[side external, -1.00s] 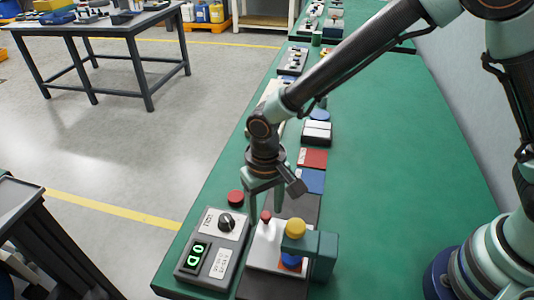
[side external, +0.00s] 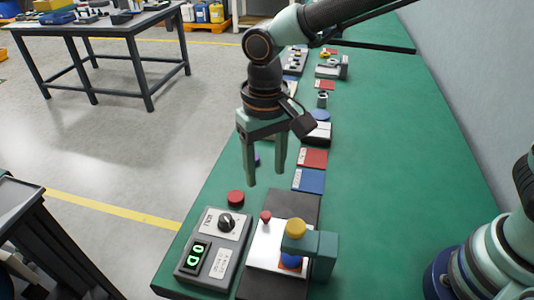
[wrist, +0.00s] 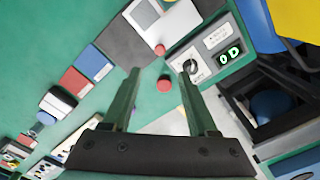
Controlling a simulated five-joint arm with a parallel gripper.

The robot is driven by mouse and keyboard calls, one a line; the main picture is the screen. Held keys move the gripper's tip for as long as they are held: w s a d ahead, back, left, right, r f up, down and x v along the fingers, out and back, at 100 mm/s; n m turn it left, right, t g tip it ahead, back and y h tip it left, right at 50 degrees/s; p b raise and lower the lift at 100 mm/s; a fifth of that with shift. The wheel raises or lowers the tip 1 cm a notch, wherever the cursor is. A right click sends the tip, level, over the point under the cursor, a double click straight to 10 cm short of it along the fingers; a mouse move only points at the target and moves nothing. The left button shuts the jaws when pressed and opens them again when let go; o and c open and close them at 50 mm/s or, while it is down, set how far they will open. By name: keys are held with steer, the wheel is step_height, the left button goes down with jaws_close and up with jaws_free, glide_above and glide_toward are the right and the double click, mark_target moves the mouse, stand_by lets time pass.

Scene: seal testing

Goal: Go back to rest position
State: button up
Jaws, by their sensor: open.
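My gripper (side external: 265,172) is open and empty, its two fingers pointing down above the green bench (side external: 400,200). In the wrist view my gripper (wrist: 160,95) shows both fingers spread, with a red round button (wrist: 164,83) seen between them. In the side view the red button (side external: 236,197) is below and left of the fingers. The tester box (side external: 213,247) with a dial and a green-lit display stands at the bench's near end. Beside it is the teal press (side external: 322,254) with a yellow knob (side external: 296,228) and a blue part (side external: 291,261) under it.
A small red-topped lever (side external: 265,217) stands on the white plate. Red (side external: 313,158) and blue (side external: 309,180) pads and several small devices line the bench behind. The bench's right side is clear. A dark table (side external: 100,25) stands apart at the back left.

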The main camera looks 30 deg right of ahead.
steer(key=shift+r, duration=0.15)
steer(key=s+d+r+t, duration=0.2)
steer(key=d+r, duration=0.1)
steer(key=d, duration=0.5)
steer(key=s+d+r+t, duration=0.1)
steer(key=s+d+r, duration=0.1)
steer(key=d, duration=0.6)
steer(key=s+d+r+t, duration=0.2)
steer(key=d+r, duration=0.2)
steer(key=d, duration=0.4)
steer(key=shift+t, duration=0.3)
